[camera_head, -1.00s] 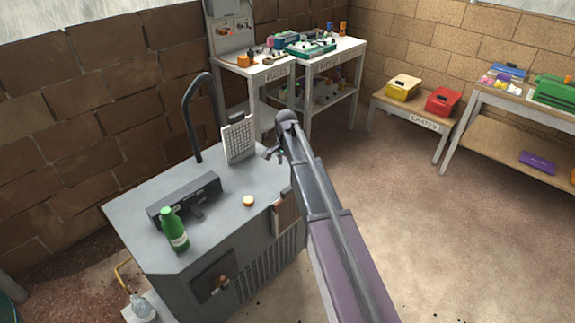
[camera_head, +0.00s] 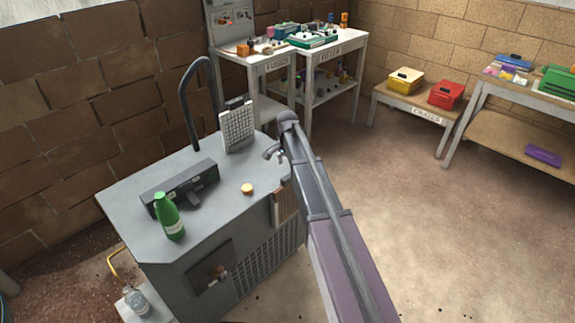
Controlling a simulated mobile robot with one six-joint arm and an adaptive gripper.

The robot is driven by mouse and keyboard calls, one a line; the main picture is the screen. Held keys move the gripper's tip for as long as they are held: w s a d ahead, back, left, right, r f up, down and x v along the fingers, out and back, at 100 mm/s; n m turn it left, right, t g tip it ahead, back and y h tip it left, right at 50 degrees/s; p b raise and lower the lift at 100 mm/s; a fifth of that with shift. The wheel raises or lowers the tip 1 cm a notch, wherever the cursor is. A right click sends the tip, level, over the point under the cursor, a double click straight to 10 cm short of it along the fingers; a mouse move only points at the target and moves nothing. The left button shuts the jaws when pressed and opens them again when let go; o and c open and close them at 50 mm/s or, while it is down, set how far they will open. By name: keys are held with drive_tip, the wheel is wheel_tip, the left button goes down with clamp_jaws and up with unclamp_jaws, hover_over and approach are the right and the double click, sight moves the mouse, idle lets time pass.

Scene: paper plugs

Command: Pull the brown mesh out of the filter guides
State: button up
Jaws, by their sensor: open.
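A brown panel, which looks like the brown mesh (camera_head: 284,205), sits upright in the side of the grey cabinet (camera_head: 215,205), near its right corner. My arm hides part of it, and the guides around it are too small to make out. My gripper (camera_head: 272,154) is open and empty, above and slightly left of the brown panel, by the cabinet top's right edge. A pale grey mesh panel (camera_head: 238,128) stands upright at the back of the cabinet top, left of my gripper and apart from it.
A green bottle (camera_head: 169,217), a dark grey box-like unit (camera_head: 180,187) and a small yellowish cap (camera_head: 247,189) are on the cabinet top. A black curved pipe (camera_head: 186,95) rises behind. The floor (camera_head: 425,230) to the right is clear.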

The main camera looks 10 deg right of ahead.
sight(287, 177)
drive_tip(key=shift+f+b, duration=3.05)
drive_tip(key=shift+f, duration=0.3)
clamp_jaws()
